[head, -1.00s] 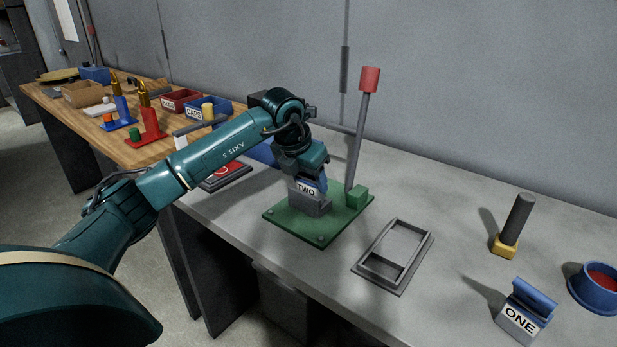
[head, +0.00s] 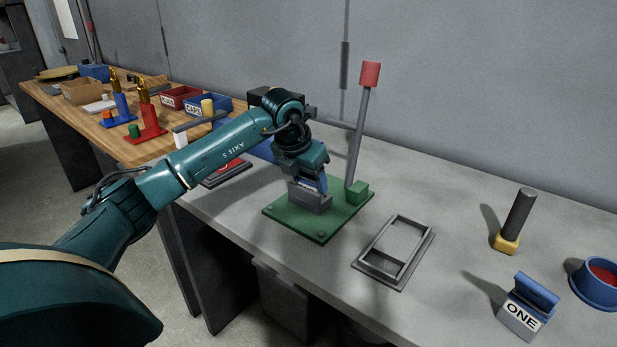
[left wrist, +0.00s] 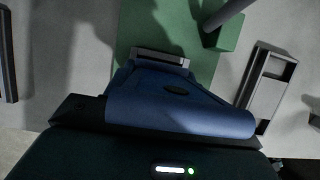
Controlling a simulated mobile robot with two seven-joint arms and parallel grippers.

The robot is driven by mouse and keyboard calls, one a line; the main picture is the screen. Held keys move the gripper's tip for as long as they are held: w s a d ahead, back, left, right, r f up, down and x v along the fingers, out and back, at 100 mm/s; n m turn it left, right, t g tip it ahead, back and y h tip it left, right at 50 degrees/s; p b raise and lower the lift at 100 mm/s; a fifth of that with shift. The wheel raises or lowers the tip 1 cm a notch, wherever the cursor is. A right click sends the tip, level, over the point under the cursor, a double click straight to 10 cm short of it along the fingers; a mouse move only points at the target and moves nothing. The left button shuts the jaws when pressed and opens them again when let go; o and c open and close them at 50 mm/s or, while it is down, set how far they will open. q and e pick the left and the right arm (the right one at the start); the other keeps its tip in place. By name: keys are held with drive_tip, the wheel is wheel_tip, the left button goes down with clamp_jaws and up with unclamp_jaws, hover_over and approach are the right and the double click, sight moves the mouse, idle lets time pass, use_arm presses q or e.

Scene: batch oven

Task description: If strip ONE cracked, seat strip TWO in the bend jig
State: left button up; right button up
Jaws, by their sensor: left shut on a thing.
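My left gripper (head: 315,180) points down over the bend jig and is shut on strip TWO (head: 308,187). Only a sliver of the strip shows between the jaws and the jig's grey block (head: 310,203); its label is now mostly hidden. The bend jig has a green base plate (head: 318,229) and a tall upright lever with a red knob (head: 369,74). The grey block also shows in the left wrist view (left wrist: 160,56), just beyond the jaws. Strip ONE (head: 536,290), blue and bent on top, stands at the lower right with its label facing me; I cannot tell a crack. My right gripper is not in view.
A grey frame tray (head: 376,276) lies empty right of the jig. A black post on a yellow base (head: 507,243) and a blue bowl with red contents (head: 596,289) are further right. A red-buttoned box (head: 226,173) sits left. The lever stands close to my gripper.

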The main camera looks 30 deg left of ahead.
use_arm(q)
drive_tip(key=o, duration=1.2)
drive_tip(key=shift+o, duration=0.2)
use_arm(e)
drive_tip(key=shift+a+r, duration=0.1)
use_arm(q)
drive_tip(key=v, duration=1.3)
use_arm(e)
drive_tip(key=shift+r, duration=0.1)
use_arm(q)
drive_tip(key=shift+r, duration=0.1)
